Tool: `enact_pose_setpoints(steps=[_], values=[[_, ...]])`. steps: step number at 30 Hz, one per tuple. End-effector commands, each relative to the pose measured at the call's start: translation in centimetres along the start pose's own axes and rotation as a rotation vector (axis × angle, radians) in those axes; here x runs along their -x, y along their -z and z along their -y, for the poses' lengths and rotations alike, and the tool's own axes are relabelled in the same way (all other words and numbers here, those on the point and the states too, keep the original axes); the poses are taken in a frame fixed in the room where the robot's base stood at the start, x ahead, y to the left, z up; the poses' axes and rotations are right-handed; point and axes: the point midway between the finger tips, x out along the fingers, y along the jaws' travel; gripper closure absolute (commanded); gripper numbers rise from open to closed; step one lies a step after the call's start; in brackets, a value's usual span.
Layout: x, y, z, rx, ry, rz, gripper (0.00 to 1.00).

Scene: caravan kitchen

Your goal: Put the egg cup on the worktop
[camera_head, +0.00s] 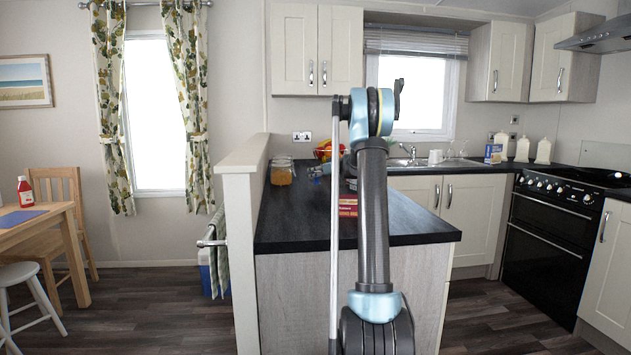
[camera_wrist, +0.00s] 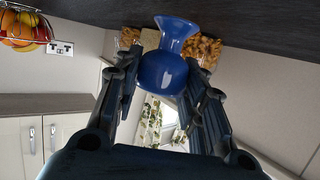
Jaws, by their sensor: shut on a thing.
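The egg cup (camera_wrist: 165,72) is blue and glossy, with a round body and a flared end. In the wrist view it sits between the two fingers of my gripper (camera_wrist: 162,80), which is shut on its round body. That view is turned over, so the dark worktop (camera_wrist: 255,22) runs along its top. The flared end points towards the worktop; I cannot tell whether it touches. In the head view the worktop (camera_head: 290,228) is a dark counter, and my arm hides much of it. The egg cup cannot be made out clearly there.
A glass jar (camera_head: 281,171) with orange contents stands at the worktop's left rear. A fruit basket (camera_wrist: 22,30) is behind. A red box (camera_head: 348,206) lies partly behind my arm. A raised partition (camera_head: 246,155) borders the left side. The worktop's front left is clear.

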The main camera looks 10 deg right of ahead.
Motion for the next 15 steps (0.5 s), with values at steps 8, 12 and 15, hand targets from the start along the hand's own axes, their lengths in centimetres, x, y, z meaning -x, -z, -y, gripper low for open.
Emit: enact_pose_setpoints(steps=[8, 12, 15], values=[[-0.6, -1.9, 0.1, 0.0, 0.001, 0.0, 0.87], [-0.6, -1.9, 0.1, 0.0, 0.001, 0.0, 0.87], [-0.7, -1.9, 0.1, 0.0, 0.001, 0.0, 0.49]])
